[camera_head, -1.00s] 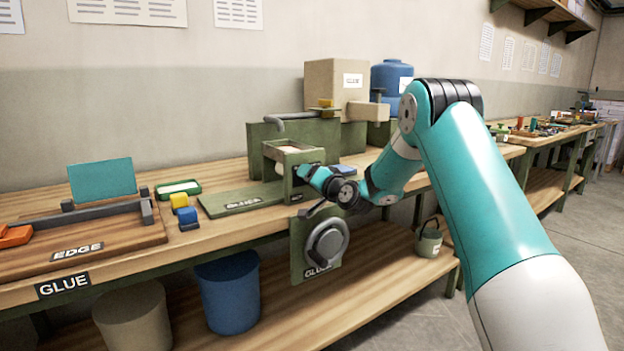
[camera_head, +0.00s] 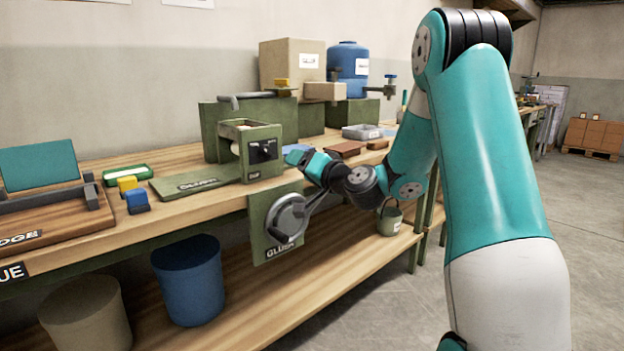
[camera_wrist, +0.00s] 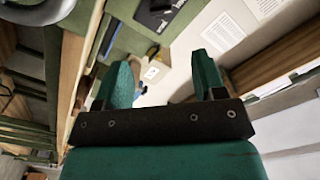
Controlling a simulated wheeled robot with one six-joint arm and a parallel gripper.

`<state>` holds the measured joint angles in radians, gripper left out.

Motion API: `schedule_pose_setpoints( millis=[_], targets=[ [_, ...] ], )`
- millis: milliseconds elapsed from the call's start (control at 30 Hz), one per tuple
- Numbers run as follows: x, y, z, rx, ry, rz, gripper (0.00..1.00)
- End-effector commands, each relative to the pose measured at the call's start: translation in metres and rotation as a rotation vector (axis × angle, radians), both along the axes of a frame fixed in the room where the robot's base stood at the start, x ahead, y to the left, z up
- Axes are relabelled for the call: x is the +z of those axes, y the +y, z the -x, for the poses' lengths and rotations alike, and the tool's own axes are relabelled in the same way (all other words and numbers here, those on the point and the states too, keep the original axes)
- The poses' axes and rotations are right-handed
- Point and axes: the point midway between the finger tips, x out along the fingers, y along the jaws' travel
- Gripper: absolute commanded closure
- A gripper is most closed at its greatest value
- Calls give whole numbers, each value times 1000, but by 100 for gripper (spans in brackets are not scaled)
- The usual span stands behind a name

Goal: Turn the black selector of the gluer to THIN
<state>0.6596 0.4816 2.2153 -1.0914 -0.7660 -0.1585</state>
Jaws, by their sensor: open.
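The gluer is a green machine (camera_head: 225,177) on the bench in the head view, with a pale roller inside its frame. The black selector (camera_head: 263,151) sits on its right face; its lettering is too small to read. A black part on a green face also shows at the top of the wrist view (camera_wrist: 157,12), and I cannot tell surely that it is the selector. My gripper (camera_head: 293,156) is right of the selector, apart from it. In the wrist view its two teal fingers (camera_wrist: 163,75) are spread with nothing between them.
A round grey crank (camera_head: 288,219) on a green panel hangs at the bench front, just below my gripper. A blue tank (camera_head: 348,68) and a cardboard-coloured box (camera_head: 285,62) stand behind. A grey tray (camera_head: 362,132) lies to the right. Blue (camera_head: 187,279) and beige (camera_head: 87,315) bins stand below.

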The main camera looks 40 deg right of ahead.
Motion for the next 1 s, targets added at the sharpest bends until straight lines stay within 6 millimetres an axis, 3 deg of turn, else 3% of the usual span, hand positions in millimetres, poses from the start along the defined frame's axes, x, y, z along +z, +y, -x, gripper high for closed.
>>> schedule_pose_setpoints(
  millis=[100,267,833,933,1000],
  targets=[
    [-2,-2,19,-3,0,0,36],
    [0,-2,30,-1,0,1,36],
    [0,-1,31,1,1,0,36],
    [1,10,30,31,11,9,36],
    [1,33,29,96,38,31,36]
  ],
)
